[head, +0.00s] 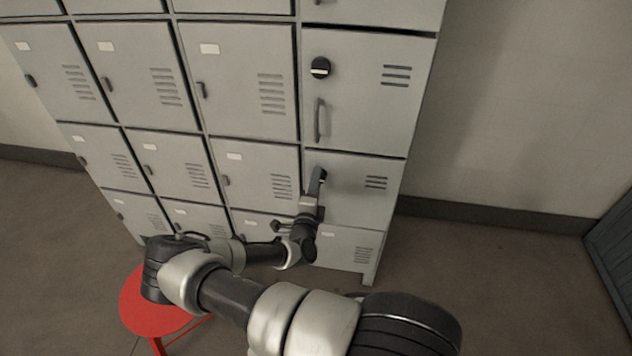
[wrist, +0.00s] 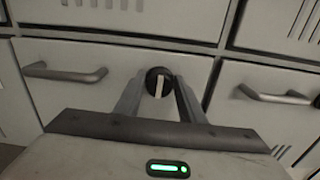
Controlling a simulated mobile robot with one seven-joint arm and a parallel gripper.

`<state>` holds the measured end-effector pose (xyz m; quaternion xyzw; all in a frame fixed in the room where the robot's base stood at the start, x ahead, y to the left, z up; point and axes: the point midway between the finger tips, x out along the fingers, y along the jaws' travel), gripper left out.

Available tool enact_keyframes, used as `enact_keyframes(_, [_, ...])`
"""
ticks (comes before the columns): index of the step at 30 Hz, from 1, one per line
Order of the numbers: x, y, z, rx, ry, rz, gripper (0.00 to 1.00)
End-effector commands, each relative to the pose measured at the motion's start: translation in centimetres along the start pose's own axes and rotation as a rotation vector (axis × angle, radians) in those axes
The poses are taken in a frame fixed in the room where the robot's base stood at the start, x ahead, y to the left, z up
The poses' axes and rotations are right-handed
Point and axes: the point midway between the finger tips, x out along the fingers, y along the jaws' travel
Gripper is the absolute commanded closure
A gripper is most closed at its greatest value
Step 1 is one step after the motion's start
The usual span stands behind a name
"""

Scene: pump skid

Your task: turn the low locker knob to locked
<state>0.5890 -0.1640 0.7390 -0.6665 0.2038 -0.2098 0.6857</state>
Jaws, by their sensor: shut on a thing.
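The low locker knob (wrist: 158,82) is a round black knob with a white bar across its face. In the wrist view it sits between the two fingers of my gripper (wrist: 157,92), which is shut on it. The white bar runs nearly upright in that view, with a slight tilt. In the head view my gripper (head: 320,178) reaches the low locker door (head: 353,190) at its upper left, and covers most of the knob. I cannot read any lock marking.
A similar black knob (head: 320,67) and a bar handle (head: 318,120) are on the door above. Other grey lockers with small handles spread to the left. A red round stool (head: 150,312) stands below my arm.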

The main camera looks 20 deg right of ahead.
Motion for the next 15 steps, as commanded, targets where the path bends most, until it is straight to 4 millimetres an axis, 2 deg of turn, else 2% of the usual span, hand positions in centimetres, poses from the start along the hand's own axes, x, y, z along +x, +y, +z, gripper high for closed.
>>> enact_keyframes(15, [-0.01,0.07,-0.21,-0.047,0.004,0.001,0.86])
